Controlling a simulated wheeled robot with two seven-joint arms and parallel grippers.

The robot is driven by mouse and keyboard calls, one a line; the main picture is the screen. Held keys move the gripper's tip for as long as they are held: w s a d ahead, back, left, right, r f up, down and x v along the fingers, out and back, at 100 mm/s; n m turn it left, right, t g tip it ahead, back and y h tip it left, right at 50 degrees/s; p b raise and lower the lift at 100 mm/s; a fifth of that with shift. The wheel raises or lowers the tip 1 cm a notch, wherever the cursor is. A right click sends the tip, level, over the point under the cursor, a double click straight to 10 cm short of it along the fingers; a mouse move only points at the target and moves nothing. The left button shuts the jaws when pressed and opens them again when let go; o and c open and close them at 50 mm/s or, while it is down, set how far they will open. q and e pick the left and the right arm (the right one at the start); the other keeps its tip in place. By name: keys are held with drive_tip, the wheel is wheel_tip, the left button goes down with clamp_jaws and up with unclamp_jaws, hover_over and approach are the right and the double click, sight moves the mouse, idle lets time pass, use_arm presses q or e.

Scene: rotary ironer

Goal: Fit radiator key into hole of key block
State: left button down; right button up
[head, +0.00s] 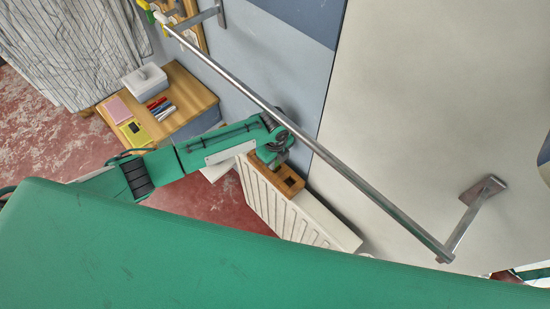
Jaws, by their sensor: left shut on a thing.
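The key block (299,184) is a brown wooden block lying along the top of the white radiator, with a dark square hole near its right end. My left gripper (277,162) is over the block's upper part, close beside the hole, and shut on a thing. That is most likely the radiator key, but the fingers and arm hide it and it cannot be made out. Whether it touches the block cannot be told. My right gripper is not in view.
The white radiator (305,222) stands against the wall. A metal rail (330,160) runs diagonally above it, close to my left wrist. A wooden table (190,95) at the left holds a white box (145,82), pens and notepads. A striped cloth (70,45) hangs behind.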

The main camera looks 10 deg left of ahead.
use_arm(q)
drive_tip(key=shift+f, duration=0.15)
drive_tip(key=c, duration=1.3)
unclamp_jaws()
drive_tip(key=shift+f, duration=0.1)
